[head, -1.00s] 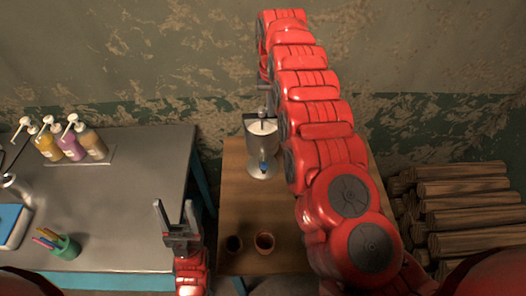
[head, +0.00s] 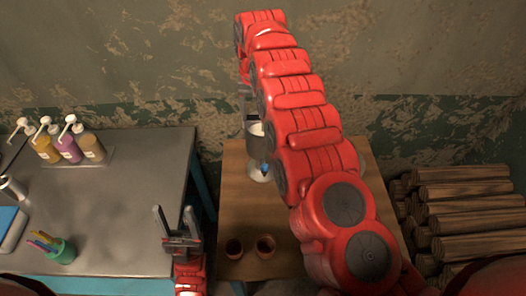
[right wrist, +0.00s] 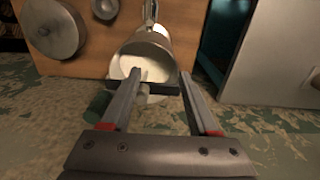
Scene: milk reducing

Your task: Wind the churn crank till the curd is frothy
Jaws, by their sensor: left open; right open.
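My right gripper (right wrist: 160,75) is open above the churn, mostly hidden by the arm in the head view. My left gripper (head: 175,212) is open and empty, left of the wooden table.
Two brown cups (head: 265,246) stand at the wooden table's (head: 232,205) front. The metal bench (head: 140,190) at left holds several pump bottles (head: 70,148) and a green pen cup (head: 60,250). Stacked logs (head: 460,210) lie at right, beside the wall.

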